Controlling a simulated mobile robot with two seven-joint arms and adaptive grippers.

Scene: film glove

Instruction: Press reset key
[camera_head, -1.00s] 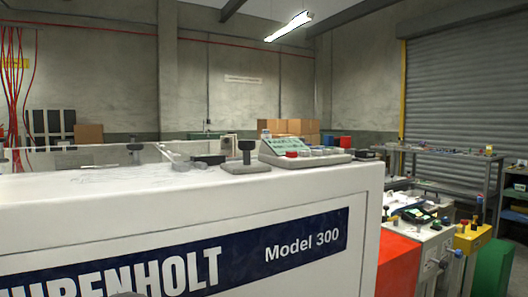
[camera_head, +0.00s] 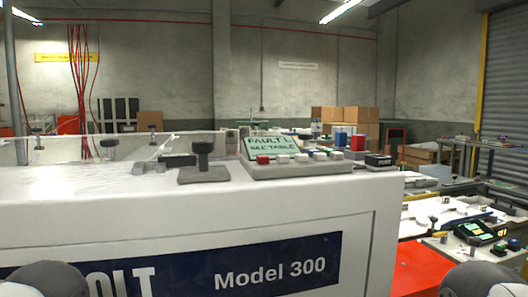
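A grey control panel (camera_head: 300,170) sits on top of the white machine (camera_head: 90,220), right of centre. Its tilted green screen (camera_head: 271,147) reads "FAULT SEE TABLE". A red key (camera_head: 263,160) is at the left end of the key row, with several pale keys (camera_head: 301,158) to its right. I cannot read any label on the keys. Rounded grey and black parts of my own arms show at the bottom left and bottom right edges. Neither gripper's fingers are in view.
A black knob on a grey base (camera_head: 204,162) stands left of the panel. A small black box (camera_head: 378,161) is at its right. A red surface (camera_head: 425,268) and a cluttered workbench (camera_head: 470,225) lie to the right. Cardboard boxes (camera_head: 345,120) stand behind.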

